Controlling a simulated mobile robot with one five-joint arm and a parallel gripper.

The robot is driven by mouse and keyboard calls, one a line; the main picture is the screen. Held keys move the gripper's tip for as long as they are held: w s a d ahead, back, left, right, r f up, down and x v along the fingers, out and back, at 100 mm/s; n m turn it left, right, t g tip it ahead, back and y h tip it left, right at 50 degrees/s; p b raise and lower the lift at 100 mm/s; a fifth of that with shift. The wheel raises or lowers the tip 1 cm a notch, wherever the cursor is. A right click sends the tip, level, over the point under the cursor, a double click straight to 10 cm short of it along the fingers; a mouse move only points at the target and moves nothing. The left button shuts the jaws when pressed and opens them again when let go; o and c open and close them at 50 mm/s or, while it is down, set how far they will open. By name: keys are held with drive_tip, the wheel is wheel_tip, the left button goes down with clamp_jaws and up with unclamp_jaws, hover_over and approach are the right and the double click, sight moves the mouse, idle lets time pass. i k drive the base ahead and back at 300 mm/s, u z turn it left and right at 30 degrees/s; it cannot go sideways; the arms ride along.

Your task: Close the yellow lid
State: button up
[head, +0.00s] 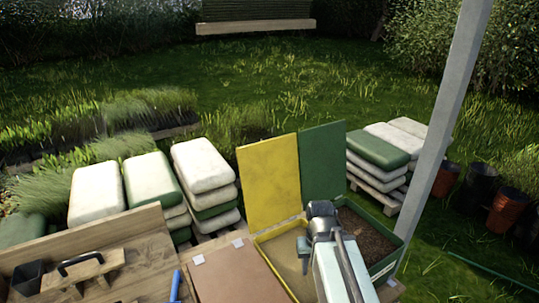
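The yellow lid (268,182) stands open, nearly upright, at the back of a yellow-rimmed bin (264,238) that holds light brown material. A green lid (323,163) stands open beside it, behind a green-rimmed bin (385,269) with dark brown soil. My arm reaches up from the bottom of the head view over the two bins. My gripper (303,246) appears to be over the yellow-rimmed bin, in front of the yellow lid and apart from it. Its fingers are too small and too hidden by my arm to read. My arm also hides part of both bins.
A brown panel (238,275) lies left of the yellow-rimmed bin. A wooden bench (140,262) with a black-handled block (92,272) and a blue tool (175,287) is further left. Stacked sacks (203,168) stand behind. A grey post (443,125) rises at the right.

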sight(268, 170)
drive_tip(key=k, duration=1.5)
drive_tip(key=z, duration=0.65)
drive_tip(key=i, duration=1.7)
drive_tip(key=u, duration=1.75)
drive_tip(key=i, duration=0.5)
drive_tip(key=z, duration=0.15)
